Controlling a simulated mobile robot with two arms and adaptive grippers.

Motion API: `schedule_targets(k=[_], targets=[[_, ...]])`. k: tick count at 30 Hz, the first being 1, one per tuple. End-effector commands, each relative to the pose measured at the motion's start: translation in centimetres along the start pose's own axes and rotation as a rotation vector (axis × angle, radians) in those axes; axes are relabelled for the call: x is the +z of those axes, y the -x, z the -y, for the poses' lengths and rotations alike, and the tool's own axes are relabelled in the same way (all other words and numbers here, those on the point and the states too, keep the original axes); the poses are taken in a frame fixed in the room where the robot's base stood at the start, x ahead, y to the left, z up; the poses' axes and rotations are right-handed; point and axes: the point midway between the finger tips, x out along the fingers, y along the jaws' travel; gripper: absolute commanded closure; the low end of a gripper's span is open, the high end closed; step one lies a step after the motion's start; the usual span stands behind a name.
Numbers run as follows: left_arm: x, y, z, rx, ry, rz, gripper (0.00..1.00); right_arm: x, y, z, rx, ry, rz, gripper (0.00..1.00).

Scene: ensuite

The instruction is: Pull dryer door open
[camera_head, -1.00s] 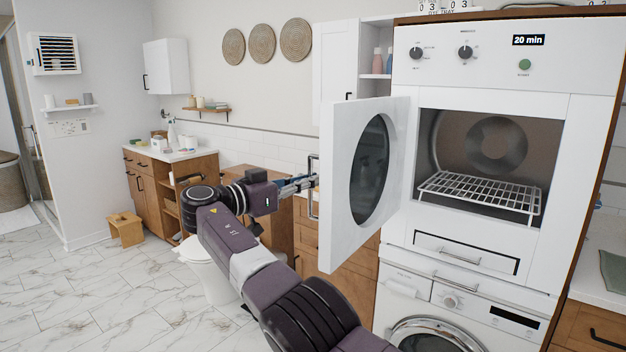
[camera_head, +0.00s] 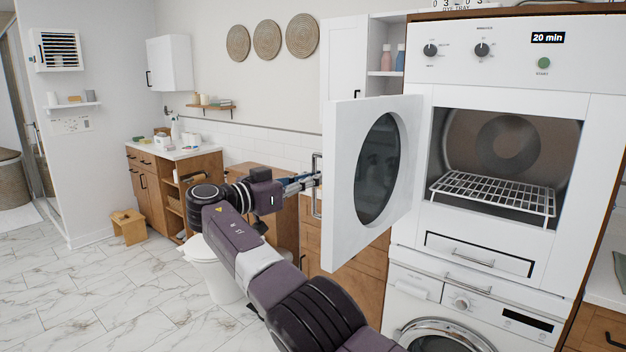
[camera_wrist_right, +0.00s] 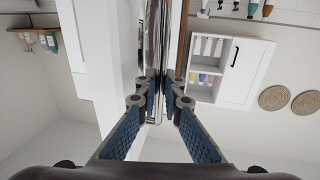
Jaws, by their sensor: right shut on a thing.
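The white dryer door (camera_head: 343,190) with a round dark window stands wide open, swung out to the left of the dryer (camera_head: 590,120). The dryer's cavity shows a wire rack (camera_head: 495,193) inside. My right gripper (camera_head: 312,180) reaches the door's outer side, where the metal handle (camera_head: 317,165) is. In the right wrist view, my gripper's fingers (camera_wrist_right: 156,100) are closed around the vertical chrome handle bar (camera_wrist_right: 158,45). The fingertips are partly hidden in the head view. My left gripper is not in view.
A washing machine (camera_head: 440,315) sits below the dryer. A wooden cabinet (camera_head: 340,240) stands behind the door and a toilet (camera_head: 215,275) behind my arm. A small stool (camera_head: 128,227) stands at the left. The marble-look floor (camera_head: 90,290) is clear at lower left.

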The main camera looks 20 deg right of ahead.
Motion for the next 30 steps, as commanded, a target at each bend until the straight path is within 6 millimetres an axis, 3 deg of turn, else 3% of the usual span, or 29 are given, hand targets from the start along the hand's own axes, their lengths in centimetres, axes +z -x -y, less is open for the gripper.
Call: schedule_targets(k=[2, 3, 5, 14, 24, 30], targets=[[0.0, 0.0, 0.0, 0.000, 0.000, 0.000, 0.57, -0.2, -0.2, -0.1, 0.003, -0.002, -0.002, 1.00], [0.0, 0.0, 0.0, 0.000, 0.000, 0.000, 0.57, -0.2, -0.2, -0.1, 0.003, -0.002, -0.002, 0.91], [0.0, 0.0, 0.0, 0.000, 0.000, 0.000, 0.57, -0.2, -0.1, -0.1, 0.003, -0.001, -0.002, 0.85], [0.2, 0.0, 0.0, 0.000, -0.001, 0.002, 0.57, -0.1, 0.2, 0.0, 0.001, -0.001, -0.001, 0.85], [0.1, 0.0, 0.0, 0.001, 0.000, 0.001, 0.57, -0.1, 5.2, -0.1, 0.001, -0.001, -0.001, 0.85], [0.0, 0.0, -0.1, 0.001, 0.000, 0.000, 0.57, -0.1, 7.0, -0.1, 0.004, -0.001, -0.001, 0.85]])
